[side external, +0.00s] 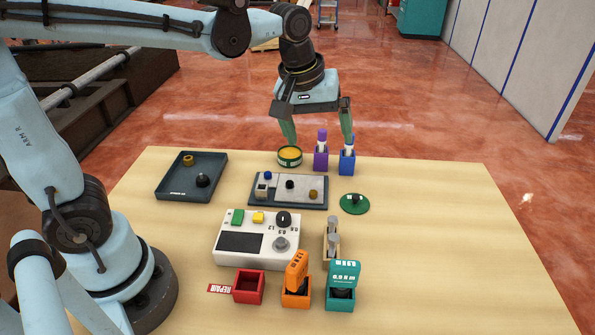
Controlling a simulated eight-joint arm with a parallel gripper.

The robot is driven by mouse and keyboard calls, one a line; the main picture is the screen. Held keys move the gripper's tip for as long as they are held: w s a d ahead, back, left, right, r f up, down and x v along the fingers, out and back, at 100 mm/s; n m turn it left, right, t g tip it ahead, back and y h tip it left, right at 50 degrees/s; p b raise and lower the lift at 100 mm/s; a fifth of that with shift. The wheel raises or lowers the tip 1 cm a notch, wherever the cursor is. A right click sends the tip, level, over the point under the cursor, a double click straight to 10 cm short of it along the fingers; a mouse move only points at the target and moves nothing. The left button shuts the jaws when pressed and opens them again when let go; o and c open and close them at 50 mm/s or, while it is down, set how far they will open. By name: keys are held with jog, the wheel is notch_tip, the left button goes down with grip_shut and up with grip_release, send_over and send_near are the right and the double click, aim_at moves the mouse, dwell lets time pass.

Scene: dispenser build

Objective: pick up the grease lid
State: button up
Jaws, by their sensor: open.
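The grease lid looks to be the round green disc (355,204) with a black knob. It lies flat on the table, right of the grey plate.
Purple (321,158) and blue (347,162) holders with upright bottles stand behind the lid. A grey plate (283,204) with small parts, a white control box (229,261) and a dark tray (168,194) lie to the left. The table's right side (450,240) is clear.

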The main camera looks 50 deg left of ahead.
jog(key=w+d+f+n+g, duration=0.3)
jog(key=w+d+f+n, duration=0.2)
jog(key=w+n, duration=0.25)
send_over(356, 196)
jog(key=shift+m, duration=0.35)
jog(key=f, duration=0.6)
jog(key=shift+s+d+f, duration=0.1)
jog(key=shift+d+f, duration=0.1)
jog(key=shift+d, duration=0.1)
jog(key=shift+a+f, duration=0.15)
jog(key=shift+f, duration=1.2)
jog(key=shift+a+f, duration=0.15)
jog(key=shift+f, duration=1.2)
jog(key=c, duration=1.1)
